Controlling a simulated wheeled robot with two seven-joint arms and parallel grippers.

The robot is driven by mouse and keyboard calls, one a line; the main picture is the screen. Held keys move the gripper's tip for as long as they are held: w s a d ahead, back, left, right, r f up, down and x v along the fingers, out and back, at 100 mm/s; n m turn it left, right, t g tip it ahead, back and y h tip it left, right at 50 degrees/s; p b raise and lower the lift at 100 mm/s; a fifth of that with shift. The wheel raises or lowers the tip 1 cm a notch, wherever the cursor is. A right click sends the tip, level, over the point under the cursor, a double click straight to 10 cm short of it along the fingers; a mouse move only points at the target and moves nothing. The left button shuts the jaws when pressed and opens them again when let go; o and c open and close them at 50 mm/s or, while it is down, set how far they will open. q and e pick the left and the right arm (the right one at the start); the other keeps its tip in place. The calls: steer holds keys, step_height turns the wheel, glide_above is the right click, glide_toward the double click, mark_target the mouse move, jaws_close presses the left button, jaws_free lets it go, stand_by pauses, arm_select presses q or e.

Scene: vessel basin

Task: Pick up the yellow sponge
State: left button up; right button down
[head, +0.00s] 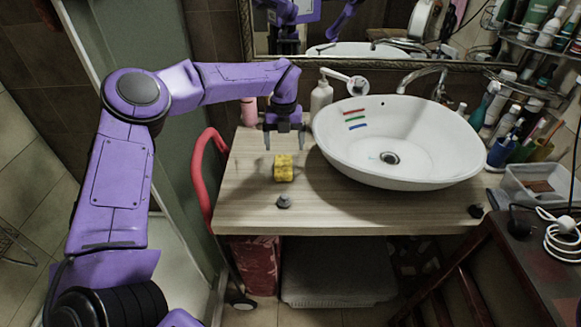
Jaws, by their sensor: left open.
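The yellow sponge (284,168) lies on the wooden counter (350,212), left of the white basin. My left gripper (284,146) points down with its fingers apart and empty. In the picture its fingertips are just above and behind the sponge; I cannot tell the exact height gap. The sponge is in full view and nothing hides it. My right gripper does not show.
The white basin (345,150) stands right of the sponge, with a faucet (425,72) behind it. A soap bottle (320,98) and a pink bottle (249,111) stand behind the gripper. A small dark object (284,202) lies in front of the sponge.

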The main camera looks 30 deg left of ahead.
mark_target(283, 163)
arm_select(q)
steer(key=f, duration=0.1)
steer(key=f+p, duration=0.1)
steer(key=f, duration=0.1)
steer(key=shift+s+d+f, duration=0.1)
steer(key=shift+s+f, duration=0.1)
steer(key=shift+s, duration=0.2)
steer(key=f+p, duration=0.1)
steer(key=f, duration=0.2)
steer(key=w+f+p, duration=0.1)
steer(key=f, duration=0.1)
steer(key=shift+a+f+p, duration=0.15)
steer(key=shift+a+p, duration=0.2)
steer(key=shift+s+f, duration=0.1)
steer(key=shift+f, duration=0.1)
steer(key=shift+s, duration=0.1)
steer(key=shift+c, duration=0.3)
steer(key=c, duration=1.1)
steer(key=shift+o, duration=0.2)
